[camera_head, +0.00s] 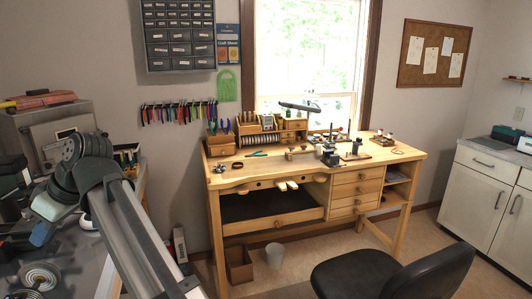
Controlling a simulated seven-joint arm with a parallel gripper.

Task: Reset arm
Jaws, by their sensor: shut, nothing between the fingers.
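My arm (140,235) rises from the bottom edge toward the upper left in the head view. It ends in dark rounded joints (78,165) in front of the cluttered left bench. A pale bluish piece (50,207) shows just below these joints, and I cannot tell whether it belongs to my arm. No gripper fingers can be made out, and nothing is seen held.
A wooden workbench (225,180) with tools and drawers stands under the window. A black chair (360,272) is in front of it. The left bench (75,255) is crowded. White cabinets (480,195) stand at right. Some floor (425,235) is clear between chair and cabinets.

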